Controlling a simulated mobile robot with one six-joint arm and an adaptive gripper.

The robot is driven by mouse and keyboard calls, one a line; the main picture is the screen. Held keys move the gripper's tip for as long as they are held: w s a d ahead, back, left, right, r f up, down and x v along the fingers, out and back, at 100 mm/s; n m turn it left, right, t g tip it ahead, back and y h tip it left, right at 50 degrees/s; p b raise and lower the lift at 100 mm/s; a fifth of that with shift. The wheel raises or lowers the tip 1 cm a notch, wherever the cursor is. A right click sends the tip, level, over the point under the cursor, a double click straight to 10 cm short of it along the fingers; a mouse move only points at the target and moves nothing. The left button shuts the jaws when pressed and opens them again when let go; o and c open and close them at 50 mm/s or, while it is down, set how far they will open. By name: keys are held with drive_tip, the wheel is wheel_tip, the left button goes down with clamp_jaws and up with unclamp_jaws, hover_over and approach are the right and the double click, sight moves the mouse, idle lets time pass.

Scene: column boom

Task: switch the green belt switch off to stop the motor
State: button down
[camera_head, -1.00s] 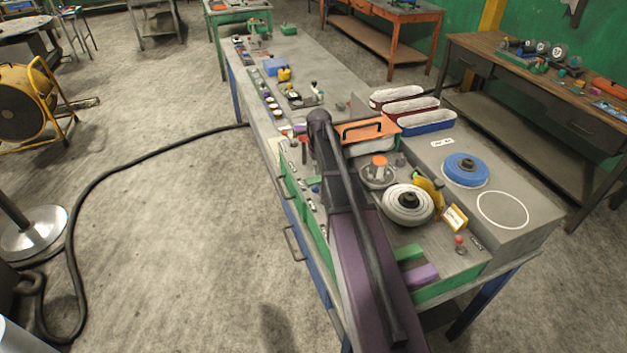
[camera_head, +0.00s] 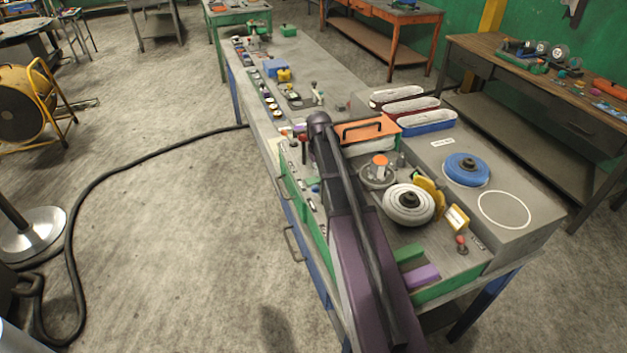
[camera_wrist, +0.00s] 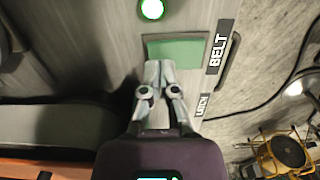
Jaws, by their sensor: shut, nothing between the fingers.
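The green belt switch (camera_wrist: 185,51) shows in the wrist view as a flat green plate in a pale panel, beside the label BELT (camera_wrist: 219,47). A round green lamp (camera_wrist: 152,9) glows above it. My gripper (camera_wrist: 159,68) is shut and empty, its fingertips over the lower left part of the green plate. I cannot tell whether they touch it. In the head view my arm covers this part of the bench, and the gripper is hidden.
A second label, LATCH (camera_wrist: 202,105), sits below BELT. The bench holds an orange lid with a handle (camera_head: 368,130), a white wheel (camera_head: 409,204) and a blue wheel (camera_head: 466,169). A black hose (camera_head: 150,155) crosses the floor at left.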

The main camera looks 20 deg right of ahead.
drive_tip(key=shift+f+b, duration=0.5)
drive_tip(key=shift+f, duration=0.05)
idle(0.4)
drive_tip(key=shift+r, duration=0.1)
drive_tip(key=shift+r+p, duration=3.45)
drive_tip(key=shift+p, duration=0.1)
wheel_tip(320, 180, up, 9)
drive_tip(key=p, duration=0.9)
drive_tip(key=shift+r+p, duration=0.5)
drive_tip(key=shift+s+f, duration=0.1)
